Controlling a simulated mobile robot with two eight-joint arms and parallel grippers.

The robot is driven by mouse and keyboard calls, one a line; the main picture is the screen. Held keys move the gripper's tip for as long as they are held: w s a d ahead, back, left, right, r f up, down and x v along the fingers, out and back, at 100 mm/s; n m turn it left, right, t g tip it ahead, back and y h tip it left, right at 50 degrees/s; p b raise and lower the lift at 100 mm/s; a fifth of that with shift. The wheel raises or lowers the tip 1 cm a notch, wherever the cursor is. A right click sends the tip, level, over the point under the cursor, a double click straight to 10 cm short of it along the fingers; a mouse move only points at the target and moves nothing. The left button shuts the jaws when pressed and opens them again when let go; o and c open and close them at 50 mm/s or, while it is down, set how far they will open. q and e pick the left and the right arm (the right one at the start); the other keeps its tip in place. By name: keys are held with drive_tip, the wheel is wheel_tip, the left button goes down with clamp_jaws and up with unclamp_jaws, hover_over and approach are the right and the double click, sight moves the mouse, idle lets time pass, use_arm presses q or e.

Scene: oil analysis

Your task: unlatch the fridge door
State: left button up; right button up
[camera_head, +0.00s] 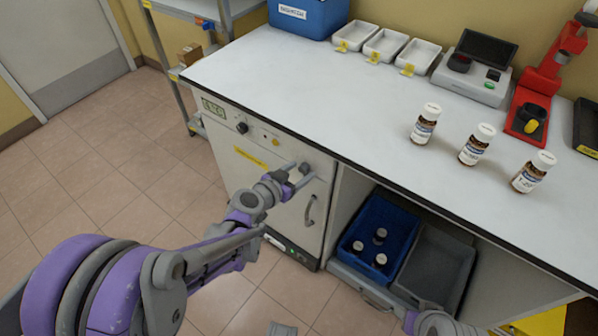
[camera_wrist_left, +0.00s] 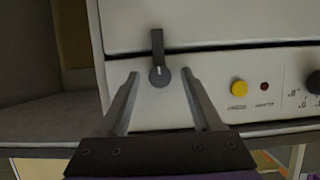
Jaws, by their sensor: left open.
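The fridge (camera_head: 262,172) stands under the counter at the left end, with a pale front and a handle (camera_head: 310,210) on the right of its door. In the left wrist view a dark latch knob (camera_wrist_left: 159,75) sits on the control panel. Its lever points up in that view, across the seam and over the edge of the fridge door (camera_wrist_left: 220,25). My left gripper (camera_head: 302,171) is open at the latch. In the left wrist view its fingers (camera_wrist_left: 161,76) are on either side of the knob, with visible gaps.
A yellow button (camera_wrist_left: 239,87) is beside the latch. The counter (camera_head: 330,95) above holds several brown bottles, white trays (camera_head: 384,45) and instruments. An open bay right of the fridge holds a blue crate (camera_head: 352,240) with bottles. The floor before the fridge is mostly clear.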

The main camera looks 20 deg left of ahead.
use_arm(q)
clamp_jaws()
idle(0.4)
drive_tip(key=n+h, duration=0.1)
drive_tip(key=n, duration=0.1)
drive_tip(key=shift+a+n+g+h, duration=0.2)
drive_tip(key=shift+n+g+h, duration=0.1)
drive_tip(key=shift+n+h, duration=0.1)
drive_tip(key=shift+w+a+f+n+h, duration=0.1)
drive_tip(key=shift+f+n+h, duration=0.05)
drive_tip(key=shift+n+h, duration=0.9)
drive_tip(key=n, duration=0.1)
drive_tip(key=n+h+b, duration=0.1)
drive_tip(key=n, duration=0.1)
drive_tip(key=n+h+b, duration=0.1)
drive_tip(key=shift+a+f+n, duration=0.1)
drive_tip(key=shift+f+n, duration=0.15)
drive_tip(key=n+b, duration=0.1)
drive_tip(key=n, duration=0.1)
drive_tip(key=n+t+h+b, duration=0.1)
drive_tip(key=n, duration=0.1)
drive_tip(key=shift+h, duration=0.25)
